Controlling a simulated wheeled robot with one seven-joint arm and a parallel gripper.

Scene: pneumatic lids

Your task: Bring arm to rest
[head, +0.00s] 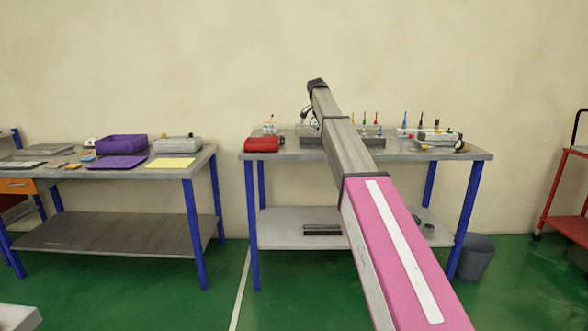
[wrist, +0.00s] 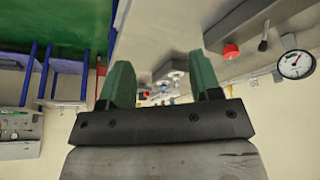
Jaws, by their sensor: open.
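My arm (head: 345,150) stretches forward in the head view, over the right-hand workbench (head: 470,155), with its far end bent near the wall. My gripper (wrist: 161,62) shows in the wrist view with its two green fingers apart. No object is seen held between the fingers. Behind them, small blurred metal fittings show, too unclear to name. In the head view my gripper is too small and partly hidden at the arm's far end to make out clearly.
A red box (head: 262,144) lies at the bench's left end and a grey device (head: 437,138) at its right. The left bench holds a purple bin (head: 122,144) and a yellow sheet (head: 171,163). A gauge (wrist: 296,64) and red button (wrist: 231,51) show close by in the wrist view.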

